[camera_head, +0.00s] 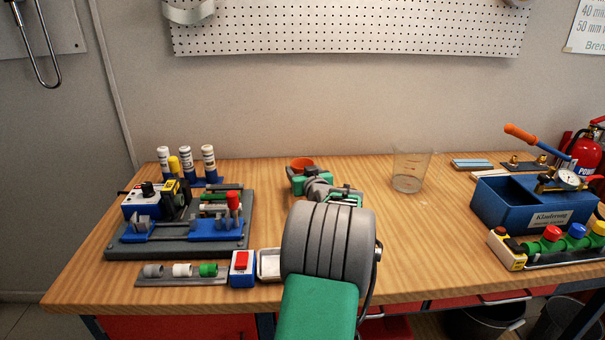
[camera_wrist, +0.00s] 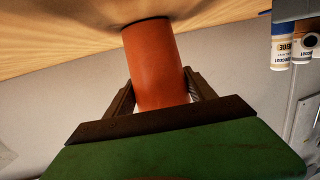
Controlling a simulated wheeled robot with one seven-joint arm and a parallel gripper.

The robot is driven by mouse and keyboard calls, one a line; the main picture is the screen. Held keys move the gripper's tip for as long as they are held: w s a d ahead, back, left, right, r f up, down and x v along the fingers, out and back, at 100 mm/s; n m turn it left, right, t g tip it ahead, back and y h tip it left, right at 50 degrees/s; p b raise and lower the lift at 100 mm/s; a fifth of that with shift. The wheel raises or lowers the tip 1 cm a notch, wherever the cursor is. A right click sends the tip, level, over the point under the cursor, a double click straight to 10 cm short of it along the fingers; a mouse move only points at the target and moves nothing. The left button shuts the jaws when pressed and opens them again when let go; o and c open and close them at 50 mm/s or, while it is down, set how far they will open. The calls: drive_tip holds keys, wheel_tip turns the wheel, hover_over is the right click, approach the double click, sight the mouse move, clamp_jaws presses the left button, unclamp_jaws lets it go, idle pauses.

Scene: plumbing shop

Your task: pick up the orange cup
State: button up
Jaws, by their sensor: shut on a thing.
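The orange cup (camera_wrist: 156,62) stands between the two dark fingers of my gripper (camera_wrist: 160,92) in the wrist view, and the fingers are shut on its sides. Its far end meets or nearly meets the wooden surface; I cannot tell if there is a gap. In the head view only the top of the orange cup (camera_head: 301,163) shows, behind my green and grey gripper (camera_head: 303,176). The rest of the cup is hidden by my gripper and arm.
A clear beaker (camera_head: 410,170) stands on the workbench (camera_head: 390,240) to the right of the cup. A grey fixture board (camera_head: 180,246) with bottles behind it is on the left. A blue test box (camera_head: 520,205) is at the right. Bare wood lies between.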

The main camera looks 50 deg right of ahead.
drive_tip(key=shift+r, duration=0.55)
wheel_tip(320, 180, up, 2)
drive_tip(key=s+a+r+b, duration=0.1)
drive_tip(key=s+a+r, duration=0.4)
drive_tip(key=s+r, duration=0.4)
drive_tip(key=shift+s+r, duration=0.4)
drive_tip(key=shift+s, duration=1.65)
